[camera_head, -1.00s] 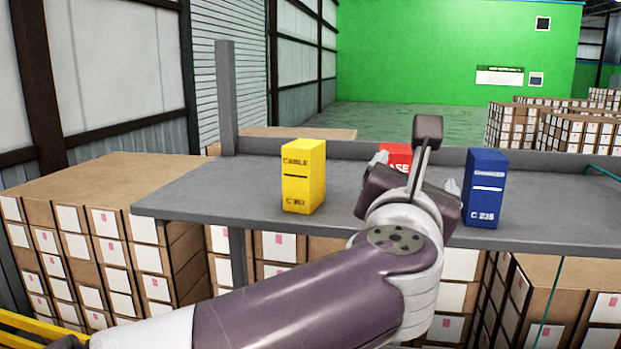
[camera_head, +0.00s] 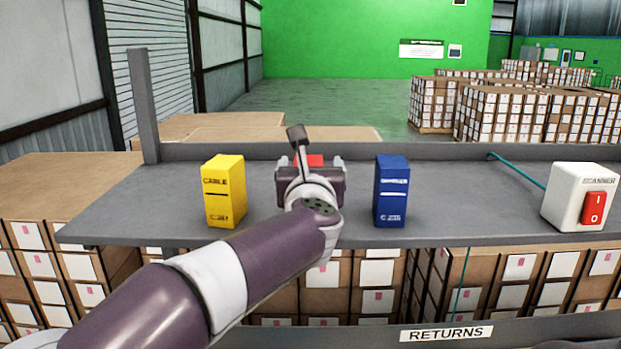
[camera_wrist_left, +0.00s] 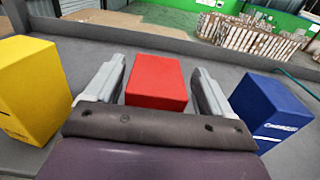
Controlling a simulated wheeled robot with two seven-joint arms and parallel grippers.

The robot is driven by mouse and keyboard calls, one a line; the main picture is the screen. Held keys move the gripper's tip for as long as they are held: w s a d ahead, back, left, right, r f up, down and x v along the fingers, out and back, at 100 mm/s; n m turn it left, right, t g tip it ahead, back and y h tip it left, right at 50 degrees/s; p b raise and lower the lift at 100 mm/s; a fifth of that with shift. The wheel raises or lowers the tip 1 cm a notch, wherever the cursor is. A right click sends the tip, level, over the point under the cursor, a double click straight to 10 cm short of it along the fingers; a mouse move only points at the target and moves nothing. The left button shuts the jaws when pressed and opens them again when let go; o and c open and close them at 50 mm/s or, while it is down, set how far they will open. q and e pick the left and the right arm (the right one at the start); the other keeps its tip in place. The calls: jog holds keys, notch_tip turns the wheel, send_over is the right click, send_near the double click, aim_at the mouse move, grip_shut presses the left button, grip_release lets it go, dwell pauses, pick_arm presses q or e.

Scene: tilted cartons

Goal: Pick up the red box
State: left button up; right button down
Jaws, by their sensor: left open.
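The red box (camera_head: 309,160) stands on the grey shelf, mostly hidden behind my left gripper in the head view. In the left wrist view the red box (camera_wrist_left: 157,82) shows between the two fingers, with a gap on each side. My left gripper (camera_head: 310,161) is open, its fingers pointing away from me toward the box; it also shows in the left wrist view (camera_wrist_left: 157,88). My right gripper is not in view.
A yellow box (camera_head: 223,192) stands left of the gripper and a blue box (camera_head: 391,191) stands right of it. A white scanner (camera_head: 579,196) with a red switch sits at the shelf's right end. The grey shelf (camera_head: 460,210) has free room between scanner and blue box.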

pick_arm(q)
jog(key=shift+w+a+f, duration=0.1)
jog(key=shift+w+f, duration=0.05)
jog(key=shift+c, duration=0.7)
jog(key=shift+w+a, duration=0.2)
jog(key=c, duration=1)
jog(key=shift+s, duration=0.15)
jog(key=shift+d, duration=0.15)
